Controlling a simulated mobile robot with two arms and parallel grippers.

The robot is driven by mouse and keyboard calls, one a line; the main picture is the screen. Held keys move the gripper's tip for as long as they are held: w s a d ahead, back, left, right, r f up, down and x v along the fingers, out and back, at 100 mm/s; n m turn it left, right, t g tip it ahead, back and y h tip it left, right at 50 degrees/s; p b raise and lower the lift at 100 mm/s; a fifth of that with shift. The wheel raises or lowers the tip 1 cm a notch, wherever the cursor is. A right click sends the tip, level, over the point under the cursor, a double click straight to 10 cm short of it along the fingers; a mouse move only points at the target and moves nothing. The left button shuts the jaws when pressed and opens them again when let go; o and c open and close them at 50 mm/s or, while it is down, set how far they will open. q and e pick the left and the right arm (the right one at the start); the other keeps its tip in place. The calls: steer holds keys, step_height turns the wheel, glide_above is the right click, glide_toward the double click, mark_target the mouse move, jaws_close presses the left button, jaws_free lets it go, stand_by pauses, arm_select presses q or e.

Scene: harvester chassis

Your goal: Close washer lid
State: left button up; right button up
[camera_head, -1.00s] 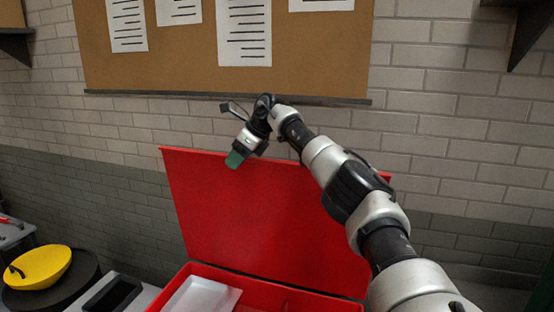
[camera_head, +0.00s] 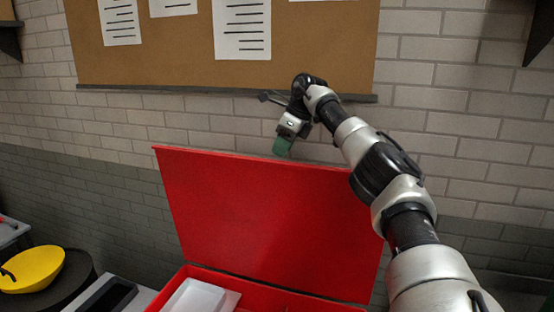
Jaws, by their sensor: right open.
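The red washer lid (camera_head: 265,225) stands raised, tilted back toward the wall, hinged at the rear of the red washer body (camera_head: 285,300). My right arm reaches in from the lower right. My right gripper (camera_head: 283,146), with a green fingertip part, is near the lid's top edge, a little right of its middle. It is open and holds nothing visible. It points down, and I cannot tell if it touches the lid. My left gripper is not in view.
A white piece (camera_head: 200,299) lies inside the red body. At lower left are a yellow bowl-like thing (camera_head: 35,268) and a dark tray (camera_head: 108,296). A corkboard (camera_head: 170,60) with papers hangs on the brick wall (camera_head: 460,130) behind the lid.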

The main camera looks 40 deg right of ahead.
steer(key=f, duration=0.1)
steer(key=w+f, duration=0.1)
steer(key=f, duration=0.1)
steer(key=shift+w+f+p, duration=0.1)
steer(key=shift+w+p, duration=0.2)
steer(key=shift+w+f, duration=0.35)
steer(key=shift+f, duration=0.5)
steer(key=shift+s+a+r, duration=0.1)
steer(key=shift+a, duration=0.1)
steer(key=shift+c, duration=0.3)
steer(key=c, duration=0.5)
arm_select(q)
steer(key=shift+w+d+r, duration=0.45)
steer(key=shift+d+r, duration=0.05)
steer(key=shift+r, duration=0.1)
arm_select(e)
jaws_close()
